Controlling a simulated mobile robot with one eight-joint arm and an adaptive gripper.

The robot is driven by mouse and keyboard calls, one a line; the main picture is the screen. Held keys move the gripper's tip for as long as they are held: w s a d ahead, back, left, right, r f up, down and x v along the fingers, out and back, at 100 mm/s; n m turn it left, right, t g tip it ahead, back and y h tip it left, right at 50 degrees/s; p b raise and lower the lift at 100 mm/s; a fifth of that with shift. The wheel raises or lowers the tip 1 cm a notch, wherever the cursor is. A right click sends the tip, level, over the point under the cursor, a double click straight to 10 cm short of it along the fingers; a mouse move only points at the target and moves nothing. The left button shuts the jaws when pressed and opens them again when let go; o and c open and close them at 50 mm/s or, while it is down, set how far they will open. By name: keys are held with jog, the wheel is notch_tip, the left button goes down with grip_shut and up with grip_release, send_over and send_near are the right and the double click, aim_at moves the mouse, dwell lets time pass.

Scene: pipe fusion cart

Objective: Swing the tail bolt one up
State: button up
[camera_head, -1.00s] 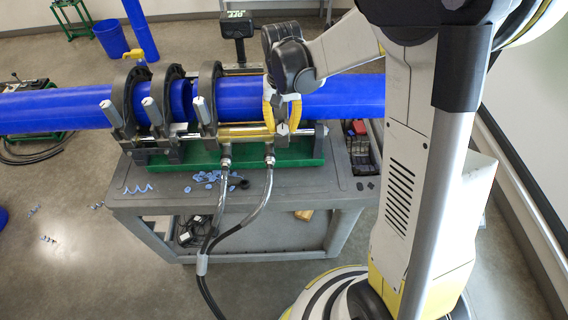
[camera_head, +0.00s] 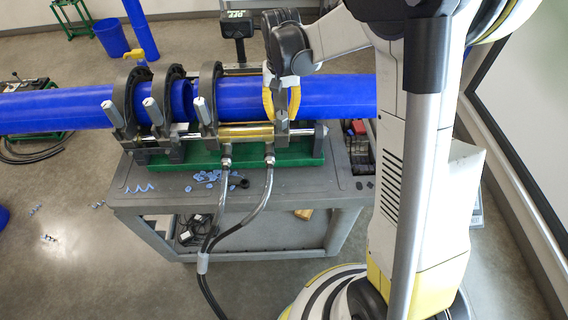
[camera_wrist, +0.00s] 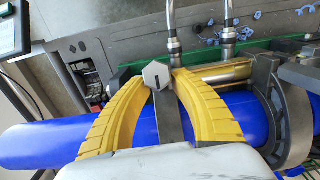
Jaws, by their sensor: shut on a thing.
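My gripper (camera_head: 281,117) is at the rightmost clamp position on the near side of the blue pipe (camera_head: 335,92). In the wrist view its two curved yellow fingers (camera_wrist: 157,78) stand on either side of a grey bolt (camera_wrist: 168,118) with a pale hexagonal head (camera_wrist: 157,75), and are shut on it. The bolt stands along the near face of the pipe. Part of it is hidden by my wrist. I cannot tell from its look which numbered bolt it is.
Three dark clamp rings (camera_head: 209,85) with pale-ended bolts stand to the left. Two hoses (camera_head: 226,165) rise below my gripper.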

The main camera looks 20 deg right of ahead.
aim_at(281, 95)
jog(key=shift+w+d+r, duration=0.15)
jog(key=shift+w+r, duration=0.05)
jog(key=shift+w, duration=0.45)
jog(key=shift+w+d+r, duration=0.15)
jog(key=shift+w+d, duration=0.15)
jog(key=shift+w, duration=0.5)
jog(key=shift+w+d, duration=0.1)
jog(key=shift+w, duration=0.25)
jog(key=shift+w+d, duration=0.2)
jog(key=shift+w, duration=0.4)
jog(key=shift+w+d, duration=0.2)
jog(key=shift+w, duration=0.55)
jog(key=shift+w+d, duration=0.1)
grip_shut()
jog(key=shift+w+d+f, duration=0.15)
jog(key=shift+w+f, duration=0.05)
jog(key=shift+w, duration=0.25)
